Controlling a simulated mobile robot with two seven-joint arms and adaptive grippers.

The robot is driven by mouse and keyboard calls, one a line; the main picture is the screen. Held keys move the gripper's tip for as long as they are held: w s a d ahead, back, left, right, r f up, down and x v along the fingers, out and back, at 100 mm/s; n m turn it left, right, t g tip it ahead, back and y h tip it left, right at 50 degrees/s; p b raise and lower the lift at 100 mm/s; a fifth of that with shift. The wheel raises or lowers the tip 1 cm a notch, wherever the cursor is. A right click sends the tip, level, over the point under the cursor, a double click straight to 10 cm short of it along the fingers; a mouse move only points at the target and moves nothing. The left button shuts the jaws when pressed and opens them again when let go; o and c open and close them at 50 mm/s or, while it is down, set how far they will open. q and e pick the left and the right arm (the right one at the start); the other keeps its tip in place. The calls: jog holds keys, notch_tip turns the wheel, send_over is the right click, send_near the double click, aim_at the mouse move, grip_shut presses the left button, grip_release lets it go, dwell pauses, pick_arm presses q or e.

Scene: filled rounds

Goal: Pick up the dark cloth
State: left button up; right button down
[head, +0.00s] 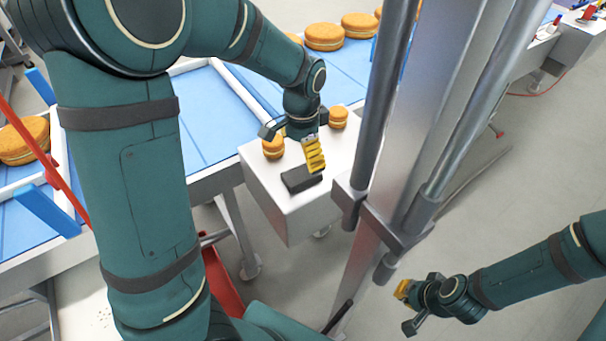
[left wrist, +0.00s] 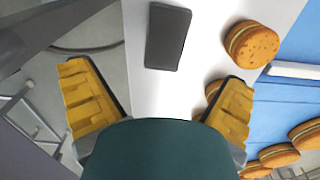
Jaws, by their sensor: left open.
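The dark cloth (head: 301,178) is a small, flat, near-black rectangle lying on the white top of a box-like stand. In the left wrist view the cloth (left wrist: 168,37) lies beyond the fingertips, towards the top of the picture. My left gripper (head: 314,156) hangs over the stand, close to the cloth. Its yellow-padded fingers (left wrist: 156,80) are spread wide, with nothing between them. My right gripper (head: 405,305) is far off at the lower right, over the floor; its finger spacing is unclear.
Two filled rounds (head: 273,147) (head: 338,117) stand on the white stand (head: 277,212) near the cloth. Blue conveyor beds (head: 205,118) with more rounds (head: 324,37) lie behind and left. My metal column blocks part of the view. Floor at right is mostly clear.

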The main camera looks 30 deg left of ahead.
aim_at(302, 173)
pick_arm(q)
jog(key=f, duration=0.3)
jog(key=f+b, duration=0.1)
jog(key=f, duration=0.5)
jog(key=shift+w+a+f, duration=0.3)
jog(key=shift+w, duration=0.1)
jog(key=c, duration=1.3)
